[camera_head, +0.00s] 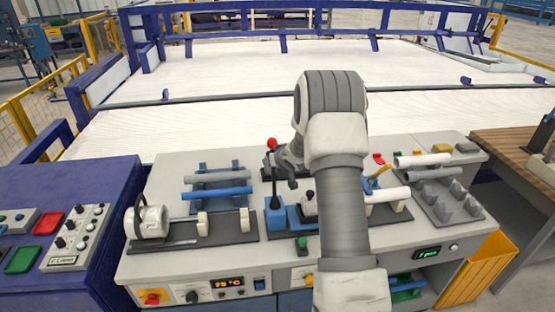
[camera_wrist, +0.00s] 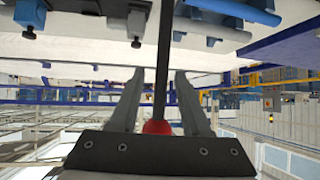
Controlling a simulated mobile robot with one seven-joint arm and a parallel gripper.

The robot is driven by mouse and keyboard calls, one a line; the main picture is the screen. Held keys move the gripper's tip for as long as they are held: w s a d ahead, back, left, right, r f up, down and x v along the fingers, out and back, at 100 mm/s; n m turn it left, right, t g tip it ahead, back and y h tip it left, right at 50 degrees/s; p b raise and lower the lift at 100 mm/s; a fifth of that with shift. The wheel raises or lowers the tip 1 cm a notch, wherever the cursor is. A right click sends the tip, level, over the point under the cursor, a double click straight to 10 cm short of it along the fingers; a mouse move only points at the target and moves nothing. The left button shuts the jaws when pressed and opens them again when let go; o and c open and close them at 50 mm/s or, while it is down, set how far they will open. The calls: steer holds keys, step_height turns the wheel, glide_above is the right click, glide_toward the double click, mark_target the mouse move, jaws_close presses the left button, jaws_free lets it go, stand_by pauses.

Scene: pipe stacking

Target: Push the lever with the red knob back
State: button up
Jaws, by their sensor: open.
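The lever's red knob (camera_head: 271,143) stands up at the middle of the console, just left of my gripper (camera_head: 284,168) in the head view. Its dark rod is partly hidden by my gripper, above a blue lever base (camera_head: 275,218). In the wrist view, which looks upside down, the red knob (camera_wrist: 157,127) sits between my two open fingers (camera_wrist: 159,76), close to the palm. The dark rod (camera_wrist: 162,50) passes between the fingers. I cannot tell whether either finger touches it.
A second lever with a dark knob (camera_head: 309,196) stands right of the blue base. Grey and blue pipes (camera_head: 217,184) lie on a rack to the left, beside a white roll (camera_head: 148,221). A white conveyor surface (camera_head: 200,125) extends behind.

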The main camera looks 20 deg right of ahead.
steer(key=v, duration=1.7)
steer(key=shift+r, duration=0.15)
